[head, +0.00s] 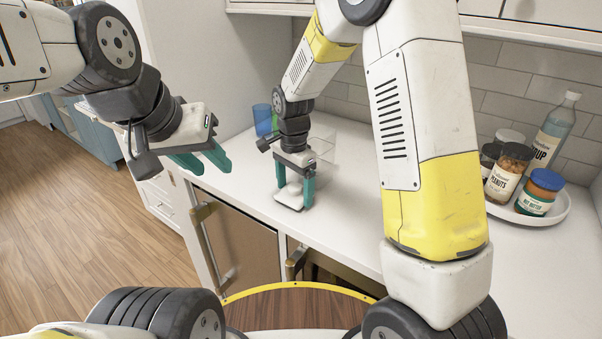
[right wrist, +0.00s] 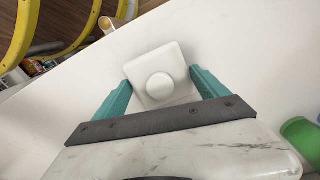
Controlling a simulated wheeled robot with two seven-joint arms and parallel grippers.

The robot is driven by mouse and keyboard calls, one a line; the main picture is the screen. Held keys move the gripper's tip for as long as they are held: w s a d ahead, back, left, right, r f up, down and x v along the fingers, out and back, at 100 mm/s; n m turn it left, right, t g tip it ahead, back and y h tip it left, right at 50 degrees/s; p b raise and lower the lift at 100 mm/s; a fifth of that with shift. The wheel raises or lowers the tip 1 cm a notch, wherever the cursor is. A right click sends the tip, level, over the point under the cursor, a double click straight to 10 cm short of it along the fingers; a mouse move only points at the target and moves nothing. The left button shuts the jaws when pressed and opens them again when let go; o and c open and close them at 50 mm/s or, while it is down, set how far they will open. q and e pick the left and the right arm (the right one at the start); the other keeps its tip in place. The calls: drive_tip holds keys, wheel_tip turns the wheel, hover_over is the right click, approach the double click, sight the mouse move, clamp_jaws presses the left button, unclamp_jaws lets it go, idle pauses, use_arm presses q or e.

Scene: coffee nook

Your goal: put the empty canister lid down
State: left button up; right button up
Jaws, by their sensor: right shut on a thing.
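The canister lid (right wrist: 146,92) is a white square with a round knob, seen between my right gripper's teal fingers in the right wrist view. In the head view the lid (head: 291,194) shows as a white piece low between the fingers. My right gripper (head: 295,200) is shut on it, pointing down close over the counter near its front edge. I cannot tell whether the lid touches the counter. A clear, see-through container (head: 325,147) stands behind the gripper, partly hidden. My left gripper (head: 214,171) is open and empty, off the counter's left end.
A blue cup (head: 262,119) and a green one (head: 275,122) stand at the back left of the white counter (head: 345,215). A round white tray (head: 548,220) with several jars and a bottle is at the right. The counter between is clear.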

sight(293, 186)
drive_tip(key=shift+a, duration=0.15)
drive_tip(key=shift+f, duration=0.15)
drive_tip(key=o, duration=1.2)
wheel_tip(293, 186, up, 12)
drive_tip(key=s+d+r+n+t+y, duration=0.25)
drive_tip(key=s+d+r+n, duration=0.25)
drive_tip(key=s+d+r, duration=0.45)
drive_tip(key=s+d+n+t, duration=0.3)
drive_tip(key=s+d+n, duration=0.2)
drive_tip(key=s, duration=0.5)
drive_tip(key=shift+t, duration=0.35)
